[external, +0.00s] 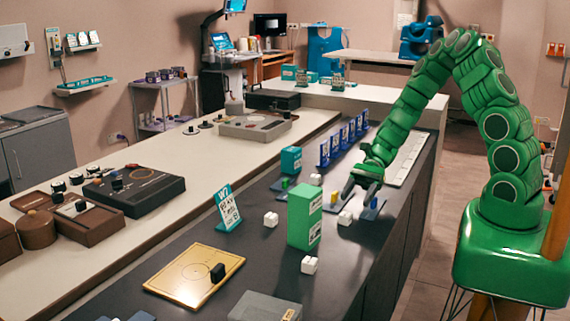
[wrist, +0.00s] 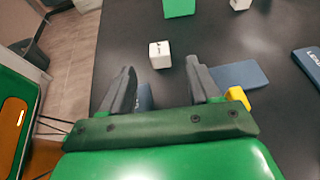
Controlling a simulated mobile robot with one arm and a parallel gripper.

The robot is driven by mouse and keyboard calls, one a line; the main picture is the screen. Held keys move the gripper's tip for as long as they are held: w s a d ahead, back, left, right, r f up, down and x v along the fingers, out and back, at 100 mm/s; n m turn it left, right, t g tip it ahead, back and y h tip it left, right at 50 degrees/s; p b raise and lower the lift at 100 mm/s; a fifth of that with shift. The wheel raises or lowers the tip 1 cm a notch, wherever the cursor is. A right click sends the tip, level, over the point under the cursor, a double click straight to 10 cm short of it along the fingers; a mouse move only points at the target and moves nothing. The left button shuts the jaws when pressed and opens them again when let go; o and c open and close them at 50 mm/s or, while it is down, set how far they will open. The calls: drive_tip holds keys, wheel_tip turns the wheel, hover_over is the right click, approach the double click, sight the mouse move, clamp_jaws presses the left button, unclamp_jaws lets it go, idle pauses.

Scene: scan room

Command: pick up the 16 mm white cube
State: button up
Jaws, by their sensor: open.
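Several small white cubes are on the dark counter; I cannot tell by size which is 16 mm. One white cube (external: 345,217) sits just below my gripper (external: 359,195), right of the green box (external: 304,216). In the wrist view a white cube (wrist: 160,54) with a dark mark lies just beyond the fingertips of my gripper (wrist: 160,70), between their lines. My gripper is open and empty, pointing down. Other white cubes stand left of the green box (external: 271,220), in front of it (external: 309,265) and behind it (external: 316,179).
In the wrist view a yellow block (wrist: 237,97) and a blue plate (wrist: 240,75) lie beside the right finger. The green box (wrist: 179,7) stands farther ahead. A wooden board (external: 194,275) and teal sign (external: 228,208) are at the left. Bare counter surrounds the near cube.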

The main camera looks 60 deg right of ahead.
sight(347, 212)
drive_tip(key=shift+w+a+f, duration=0.1)
drive_tip(key=shift+f, duration=0.2)
drive_tip(key=shift+x, duration=3.7)
drive_tip(key=shift+a+r, duration=0.1)
drive_tip(key=shift+r, duration=0.05)
drive_tip(key=c, duration=1)
